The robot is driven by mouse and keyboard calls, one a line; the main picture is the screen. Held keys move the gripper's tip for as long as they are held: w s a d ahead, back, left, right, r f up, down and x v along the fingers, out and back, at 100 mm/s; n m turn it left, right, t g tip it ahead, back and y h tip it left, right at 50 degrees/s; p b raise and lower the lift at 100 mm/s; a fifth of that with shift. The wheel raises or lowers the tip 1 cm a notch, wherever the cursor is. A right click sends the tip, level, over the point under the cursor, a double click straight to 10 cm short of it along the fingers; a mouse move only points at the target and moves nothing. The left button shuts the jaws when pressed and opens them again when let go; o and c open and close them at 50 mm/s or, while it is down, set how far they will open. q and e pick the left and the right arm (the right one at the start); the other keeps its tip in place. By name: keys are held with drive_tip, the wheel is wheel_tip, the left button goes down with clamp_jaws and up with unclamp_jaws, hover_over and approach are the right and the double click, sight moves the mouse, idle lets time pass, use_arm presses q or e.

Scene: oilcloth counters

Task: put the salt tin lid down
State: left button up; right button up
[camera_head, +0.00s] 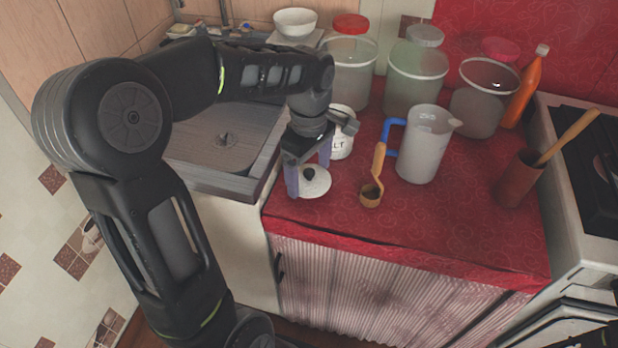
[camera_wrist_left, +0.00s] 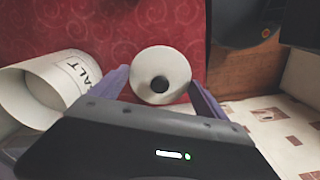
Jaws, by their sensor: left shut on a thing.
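The salt tin lid (camera_head: 316,184) is a pale disc with a dark knob, near the front left of the red counter. My left gripper (camera_head: 308,179) is shut on it, a purple finger at either side. In the left wrist view the lid (camera_wrist_left: 172,63) sits between the fingertips (camera_wrist_left: 159,82). I cannot tell whether the lid touches the cloth. The white salt tin (camera_head: 342,146) stands just behind the gripper, partly hidden by it. In the left wrist view the tin (camera_wrist_left: 42,92) is at the left, its mouth open. My right gripper is not in view.
Several jars (camera_head: 415,85) line the back. A sink (camera_head: 222,150) adjoins at left. Cloth at the front right (camera_head: 440,235) is clear.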

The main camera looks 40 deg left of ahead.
sight(309, 171)
use_arm(q)
drive_tip(key=shift+f, duration=1.2)
drive_tip(key=shift+f, duration=0.1)
drive_tip(key=o, duration=1.2)
drive_tip(key=shift+c, duration=0.2)
drive_tip(key=shift+r, duration=0.2)
wheel_tip(309, 171, up, 12)
drive_tip(key=shift+f+p, duration=0.1)
drive_tip(key=shift+p, duration=0.5)
